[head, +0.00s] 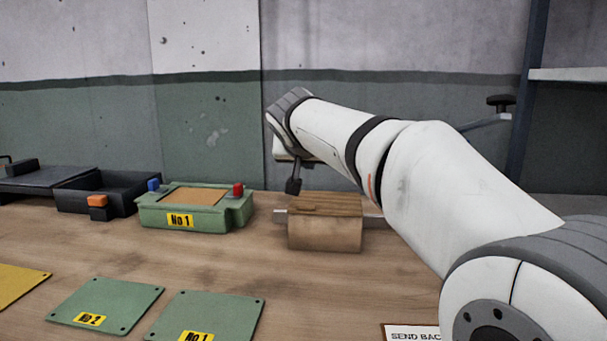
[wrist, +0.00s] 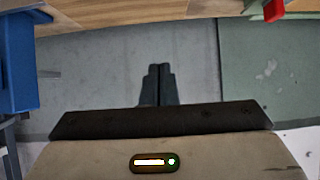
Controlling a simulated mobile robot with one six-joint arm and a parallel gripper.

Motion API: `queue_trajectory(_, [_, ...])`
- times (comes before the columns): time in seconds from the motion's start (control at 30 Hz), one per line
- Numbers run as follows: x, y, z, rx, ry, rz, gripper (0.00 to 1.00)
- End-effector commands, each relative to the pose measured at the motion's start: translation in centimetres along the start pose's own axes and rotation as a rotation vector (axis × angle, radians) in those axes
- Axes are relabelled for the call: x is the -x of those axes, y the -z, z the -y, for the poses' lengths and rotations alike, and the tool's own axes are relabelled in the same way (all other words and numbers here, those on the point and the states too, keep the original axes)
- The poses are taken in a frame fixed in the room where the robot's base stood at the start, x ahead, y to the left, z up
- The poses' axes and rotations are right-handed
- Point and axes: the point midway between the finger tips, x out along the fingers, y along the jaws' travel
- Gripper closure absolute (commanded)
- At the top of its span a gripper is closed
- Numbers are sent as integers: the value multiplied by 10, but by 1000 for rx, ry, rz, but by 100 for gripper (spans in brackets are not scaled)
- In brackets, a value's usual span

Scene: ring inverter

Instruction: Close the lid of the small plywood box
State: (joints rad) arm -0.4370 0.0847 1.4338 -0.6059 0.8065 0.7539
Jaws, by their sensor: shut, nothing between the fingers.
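The small plywood box (head: 326,236) stands on the workbench in the middle of the head view. Its brown wooden lid (head: 338,203) appears to lie flat across the top; I cannot tell whether a thin gap is left. My gripper (head: 293,187) is shut and empty, just above the box's left end, and seems apart from it. My gripper's closed fingers (wrist: 160,84) also show in the wrist view, against the wall. The box is not recognisable in the wrist view.
A green fixture (head: 196,208) marked No 1, with blue and red knobs, stands left of the box. A black tray (head: 108,192) is farther left. Green plates (head: 105,300) lie at the front. The wall is close behind; bench in front of the box is clear.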

Motion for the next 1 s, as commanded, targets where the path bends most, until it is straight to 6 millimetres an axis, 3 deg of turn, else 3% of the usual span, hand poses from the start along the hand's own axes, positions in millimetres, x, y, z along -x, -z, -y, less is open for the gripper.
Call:
queue_trajectory(0.1, [0,-21,1,1,2,-1,100])
queue_trajectory(0.4, [1,-54,1,2,2,0,100])
queue_trajectory(0.7, [-4,-72,1,1,2,0,100])
queue_trajectory(1.0, [-7,-78,2,1,2,2,100])
